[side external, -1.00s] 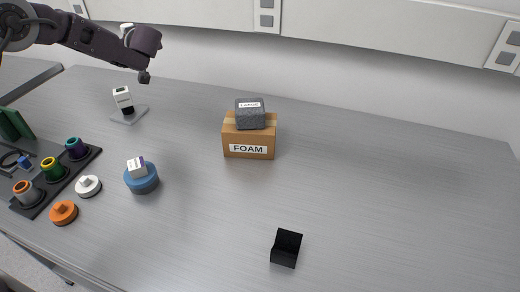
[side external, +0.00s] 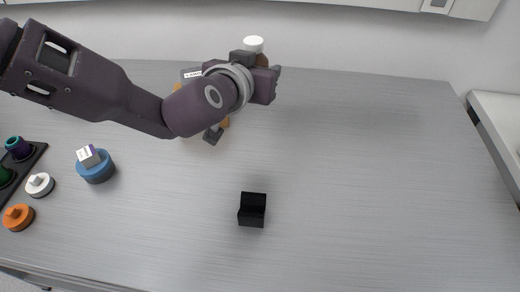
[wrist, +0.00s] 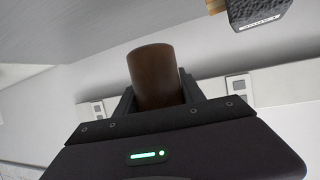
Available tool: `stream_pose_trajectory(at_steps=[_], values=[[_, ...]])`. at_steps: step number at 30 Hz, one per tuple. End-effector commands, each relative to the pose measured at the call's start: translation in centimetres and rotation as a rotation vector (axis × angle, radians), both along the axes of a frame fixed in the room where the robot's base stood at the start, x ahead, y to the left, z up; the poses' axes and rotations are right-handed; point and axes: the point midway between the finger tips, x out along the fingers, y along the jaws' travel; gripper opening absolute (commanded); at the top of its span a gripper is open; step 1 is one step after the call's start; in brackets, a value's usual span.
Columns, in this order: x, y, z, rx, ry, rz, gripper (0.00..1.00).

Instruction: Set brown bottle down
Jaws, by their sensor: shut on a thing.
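The brown bottle (wrist: 155,76) stands out between my gripper's dark fingers (wrist: 162,98) in the wrist view. In the side external view its white cap (side external: 253,44) and a little of its brown body (side external: 262,60) show above my gripper (side external: 256,68). My gripper is shut on the bottle and holds it over the back of the table, to the right of the foam box. The cap looks roughly upright. Most of the body is hidden by my gripper, and its base cannot be seen.
The grey foam block (side external: 190,73) on the cardboard box is mostly behind my arm; the block (wrist: 258,10) also shows in the wrist view. A small black holder (side external: 252,211) stands at front centre. A blue round piece (side external: 97,171) is left. The right table is clear.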

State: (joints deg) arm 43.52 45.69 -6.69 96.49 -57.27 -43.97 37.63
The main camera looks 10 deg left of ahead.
Motion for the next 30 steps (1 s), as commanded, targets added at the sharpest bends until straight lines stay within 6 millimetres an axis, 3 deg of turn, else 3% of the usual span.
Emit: stream_pose_trajectory(at_steps=[3, 14, 19, 30], values=[[-1.4, -1.6, 0.0, -0.001, -0.001, -0.043, 0.0], [-1.2, -1.4, -5.6, 0.002, 0.0, -0.038, 0.0], [-1.2, -1.4, -9.8, 0.003, 0.002, -0.038, 0.0], [-1.2, -1.4, -15.1, -0.001, -0.001, -0.036, 0.0]])
